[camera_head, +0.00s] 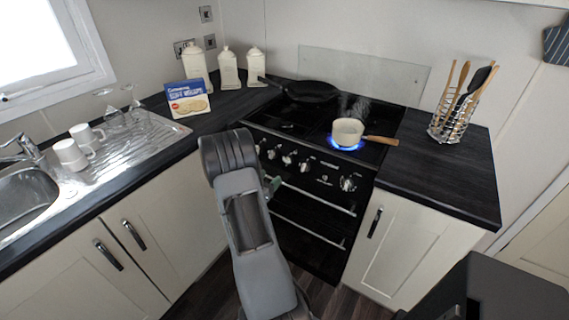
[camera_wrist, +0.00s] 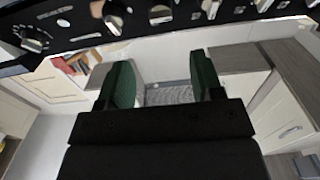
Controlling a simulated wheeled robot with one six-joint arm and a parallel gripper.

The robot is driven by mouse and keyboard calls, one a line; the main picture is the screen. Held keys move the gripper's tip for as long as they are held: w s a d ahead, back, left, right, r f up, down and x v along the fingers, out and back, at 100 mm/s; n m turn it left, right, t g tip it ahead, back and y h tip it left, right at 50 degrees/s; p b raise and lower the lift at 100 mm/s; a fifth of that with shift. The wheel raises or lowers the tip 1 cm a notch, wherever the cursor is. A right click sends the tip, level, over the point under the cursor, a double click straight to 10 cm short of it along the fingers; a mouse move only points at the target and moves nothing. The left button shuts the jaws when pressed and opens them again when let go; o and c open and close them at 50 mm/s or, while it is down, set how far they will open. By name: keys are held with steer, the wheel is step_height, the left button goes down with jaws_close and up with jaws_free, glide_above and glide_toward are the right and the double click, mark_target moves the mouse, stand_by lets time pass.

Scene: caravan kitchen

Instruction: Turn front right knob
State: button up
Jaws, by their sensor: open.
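The black stove front carries a row of silver knobs. In the head view, the rightmost large knob (camera_head: 347,184) stands apart from several others, including one (camera_head: 305,166) left of it. I cannot tell from markings which is the front right knob. The front right burner has a blue flame (camera_head: 345,144) under a cream saucepan (camera_head: 348,131). My gripper (camera_head: 273,186) is in front of the stove, mostly hidden by my arm; a green fingertip shows. In the wrist view my gripper (camera_wrist: 165,84) is open and empty, apart from the knobs (camera_wrist: 115,20) along the top.
An oven door handle (camera_head: 312,197) runs below the knobs. A black frying pan (camera_head: 312,91) sits on the back of the hob. The saucepan's wooden handle (camera_head: 381,140) points right. A utensil rack (camera_head: 456,125) stands on the right worktop. Dark floor lies below the stove.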

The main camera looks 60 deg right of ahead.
mark_target(286, 162)
steer(key=d+p, duration=0.1)
steer(key=d, duration=1)
steer(key=c, duration=0.9)
